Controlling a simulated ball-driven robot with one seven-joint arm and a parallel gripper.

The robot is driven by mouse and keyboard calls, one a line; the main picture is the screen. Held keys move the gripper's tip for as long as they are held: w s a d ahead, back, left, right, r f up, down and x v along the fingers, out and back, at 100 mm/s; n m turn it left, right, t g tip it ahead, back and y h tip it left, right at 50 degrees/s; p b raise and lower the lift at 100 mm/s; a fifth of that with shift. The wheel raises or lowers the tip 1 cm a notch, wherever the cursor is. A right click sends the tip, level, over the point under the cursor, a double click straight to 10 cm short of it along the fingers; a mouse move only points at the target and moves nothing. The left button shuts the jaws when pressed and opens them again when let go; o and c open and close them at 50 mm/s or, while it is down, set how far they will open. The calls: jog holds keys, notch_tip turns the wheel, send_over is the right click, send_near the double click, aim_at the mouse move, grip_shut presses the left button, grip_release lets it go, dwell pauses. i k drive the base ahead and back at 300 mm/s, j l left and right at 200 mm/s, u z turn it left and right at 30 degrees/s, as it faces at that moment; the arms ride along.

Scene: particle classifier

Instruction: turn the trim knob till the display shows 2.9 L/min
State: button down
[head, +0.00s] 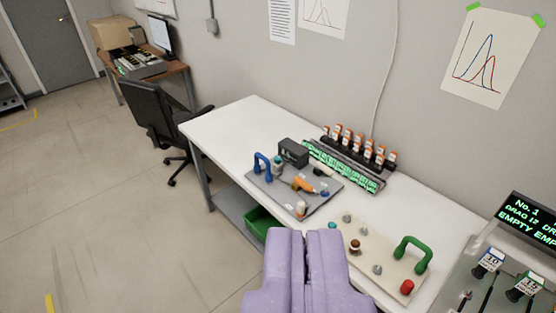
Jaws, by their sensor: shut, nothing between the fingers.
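My gripper (306,238) is lilac, shut and empty, at the bottom middle of the picture. It is in front of the white table and apart from the panels in the picture. A dark display (530,222) at the right edge shows green text, "No.1", "DRAG 12" and "EMPTY"; it is cut off by the frame. I see no flow reading in L/min. A beige panel (388,262) carries small grey knobs (347,217), a brown knob (355,246), a red knob (407,287) and a green handle (411,255). I cannot tell which knob is the trim knob.
A grey panel (268,187) with a blue handle (262,165) and a dark box (293,152) lies on the white table (225,127). Behind it stands a rack of orange-capped vials (360,145). An office chair (160,115) stands left; open floor lies front left.

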aim_at(277, 159)
jog(key=i+u, duration=0.15)
jog(key=i, duration=0.4)
jog(key=i+u, duration=0.2)
jog(key=i, duration=0.3)
jog(key=i+l+u, duration=0.15)
jog(key=i, duration=0.4)
jog(key=i+l+u, duration=0.2)
jog(key=i, duration=0.3)
jog(key=i+l+u, duration=0.15)
jog(key=i+l, duration=0.2)
jog(key=i, duration=0.15)
